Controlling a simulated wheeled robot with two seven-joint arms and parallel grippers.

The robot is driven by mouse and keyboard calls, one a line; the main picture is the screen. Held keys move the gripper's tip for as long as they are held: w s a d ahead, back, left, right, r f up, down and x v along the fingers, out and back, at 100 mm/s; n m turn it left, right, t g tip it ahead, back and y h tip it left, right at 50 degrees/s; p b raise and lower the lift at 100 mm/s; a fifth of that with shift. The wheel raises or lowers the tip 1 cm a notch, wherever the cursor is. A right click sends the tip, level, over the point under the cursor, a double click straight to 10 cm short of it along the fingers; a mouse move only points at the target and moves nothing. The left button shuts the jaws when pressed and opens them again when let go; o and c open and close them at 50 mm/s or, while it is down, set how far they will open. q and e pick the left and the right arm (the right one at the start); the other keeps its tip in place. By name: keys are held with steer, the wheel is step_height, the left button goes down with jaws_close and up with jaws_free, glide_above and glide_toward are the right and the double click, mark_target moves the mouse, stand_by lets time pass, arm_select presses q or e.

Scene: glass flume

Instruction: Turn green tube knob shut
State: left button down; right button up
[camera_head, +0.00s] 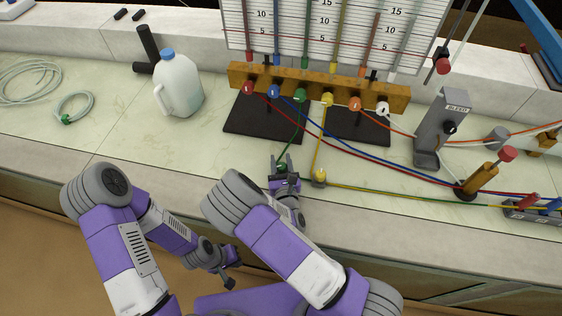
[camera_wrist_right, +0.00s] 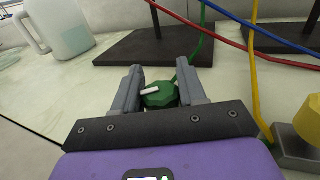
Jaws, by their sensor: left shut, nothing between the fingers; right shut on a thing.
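The green tube knob (camera_wrist_right: 160,98), a faceted green knob with a white pointer bar on its face, sits between the two grey fingers of my right gripper (camera_wrist_right: 165,90). The gripper is shut on it; in the head view my right gripper (camera_head: 284,166) mostly hides the knob near the front of the counter. The green tube (camera_head: 294,137) runs from the green fitting (camera_head: 301,93) on the orange rail down to the knob. My left gripper (camera_head: 229,280) is shut and empty, low in front of the counter, away from the knob.
A yellow knob (camera_head: 319,176) on its grey block stands just right of my right gripper, with the yellow tube beside it. Red and blue tubes cross to the right. A white jug (camera_head: 180,88) stands at the left; the counter between is clear.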

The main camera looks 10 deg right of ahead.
mark_target(282, 171)
steer(key=o, duration=1)
steer(key=shift+c, duration=0.2)
steer(key=shift+s, duration=0.1)
steer(key=s+p, duration=0.1)
steer(key=s, duration=0.6)
steer(key=shift+s+a, duration=0.2)
